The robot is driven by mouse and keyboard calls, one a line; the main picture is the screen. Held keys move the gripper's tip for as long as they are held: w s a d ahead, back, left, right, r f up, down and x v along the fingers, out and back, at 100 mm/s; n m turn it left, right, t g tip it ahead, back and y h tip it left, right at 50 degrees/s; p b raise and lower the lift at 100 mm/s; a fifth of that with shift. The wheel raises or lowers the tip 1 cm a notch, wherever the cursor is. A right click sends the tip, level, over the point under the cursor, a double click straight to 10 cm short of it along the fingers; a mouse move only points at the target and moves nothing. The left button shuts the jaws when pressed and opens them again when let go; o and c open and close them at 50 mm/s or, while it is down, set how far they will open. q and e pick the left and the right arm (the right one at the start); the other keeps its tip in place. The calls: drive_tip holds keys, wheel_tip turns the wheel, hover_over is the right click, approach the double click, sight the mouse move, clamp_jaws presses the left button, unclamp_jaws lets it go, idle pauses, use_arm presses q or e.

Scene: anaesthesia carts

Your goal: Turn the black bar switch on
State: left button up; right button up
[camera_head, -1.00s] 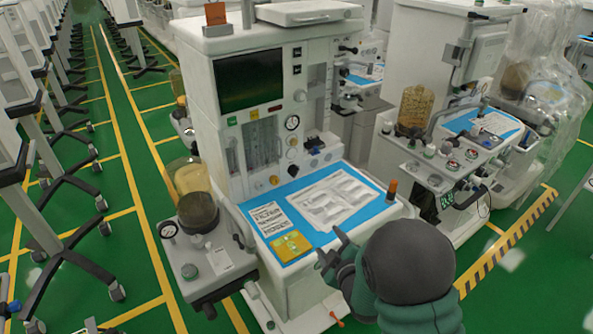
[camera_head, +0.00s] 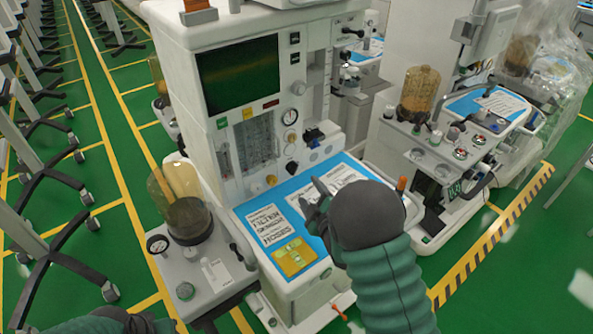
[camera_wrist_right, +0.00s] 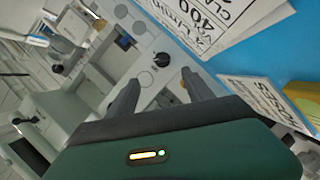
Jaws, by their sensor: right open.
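The black bar switch (camera_head: 292,167) is a small dark knob on the lower front panel of the nearest cart, below a round gauge. In the right wrist view, a black knob (camera_wrist_right: 161,59) with a raised bar sits on the pale panel, ahead of the space between my fingers. My right gripper (camera_head: 311,194) is open and empty over the cart's blue work surface, apart from the switch and below it to the right. Its two dark fingers also show spread in the wrist view (camera_wrist_right: 158,84). Part of my left arm shows at the bottom left; its gripper is out of view.
The blue work surface (camera_head: 247,205) holds printed sheets and a yellow card (camera_head: 293,257). A glass canister (camera_head: 180,200) stands on the left side shelf. A second cart (camera_head: 420,160) stands to the right.

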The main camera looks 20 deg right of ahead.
sight(295, 171)
drive_tip(key=x, duration=1.2)
drive_tip(key=shift+a+f, duration=0.2)
drive_tip(key=shift+w+f, duration=0.15)
drive_tip(key=shift+w, duration=0.3)
drive_tip(key=shift+s, duration=0.1)
clamp_jaws()
